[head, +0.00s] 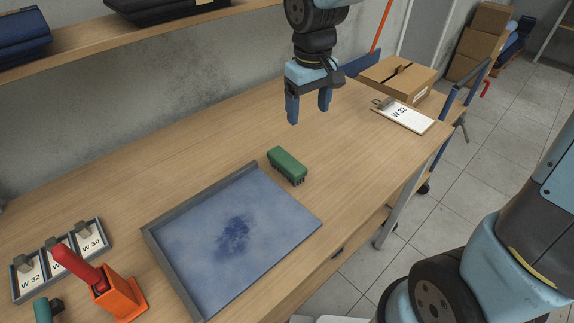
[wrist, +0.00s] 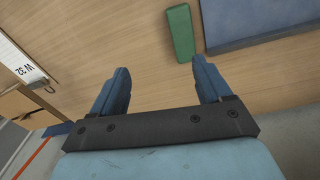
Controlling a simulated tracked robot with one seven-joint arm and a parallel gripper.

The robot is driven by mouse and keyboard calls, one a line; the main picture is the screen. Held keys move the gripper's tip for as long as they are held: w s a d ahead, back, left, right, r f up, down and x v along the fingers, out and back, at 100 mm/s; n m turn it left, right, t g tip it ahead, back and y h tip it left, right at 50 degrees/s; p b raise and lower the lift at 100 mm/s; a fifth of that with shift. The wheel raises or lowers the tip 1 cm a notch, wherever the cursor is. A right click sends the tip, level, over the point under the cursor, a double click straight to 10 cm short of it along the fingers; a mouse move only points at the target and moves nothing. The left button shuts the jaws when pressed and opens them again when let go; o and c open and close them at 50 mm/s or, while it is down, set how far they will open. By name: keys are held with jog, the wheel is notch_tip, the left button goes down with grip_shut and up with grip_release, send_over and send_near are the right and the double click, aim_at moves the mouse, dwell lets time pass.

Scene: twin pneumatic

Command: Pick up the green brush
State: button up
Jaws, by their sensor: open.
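The green brush (head: 287,162) lies bristles down on the wooden workbench, next to the top right edge of a blue-surfaced tray. In the wrist view the brush (wrist: 180,33) shows at the top, just beyond the right finger and beside the blue surface. My gripper (head: 309,117) is above the bench, pointing down, up and to the right of the brush in the head view. Its two blue fingers are apart with nothing between them, as the wrist view (wrist: 160,78) also shows. The gripper does not touch the brush.
The blue tray (head: 160,244) with a dark stain fills the bench's front middle. A clipboard marked W 32 (head: 405,117) and a cardboard box (head: 397,78) are at right. An orange stand with a red handle (head: 118,297) is at lower left. A shelf (head: 120,40) runs above the back.

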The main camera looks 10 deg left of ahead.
jog(key=a+f+n, duration=0.1)
jog(key=a+f, duration=0.2)
jog(key=a, duration=0.1)
send_over(286, 159)
jog(key=shift+g, duration=0.4)
notch_tip(286, 159, down, 8)
jog(key=shift+s+r, duration=0.1)
jog(key=shift+s, duration=0.05)
jog(key=shift+d+f, duration=0.1)
jog(key=shift+f, duration=2.95)
jog(key=shift+c, duration=0.4)
jog(key=c, duration=1)
jog(key=shift+r, duration=0.1)
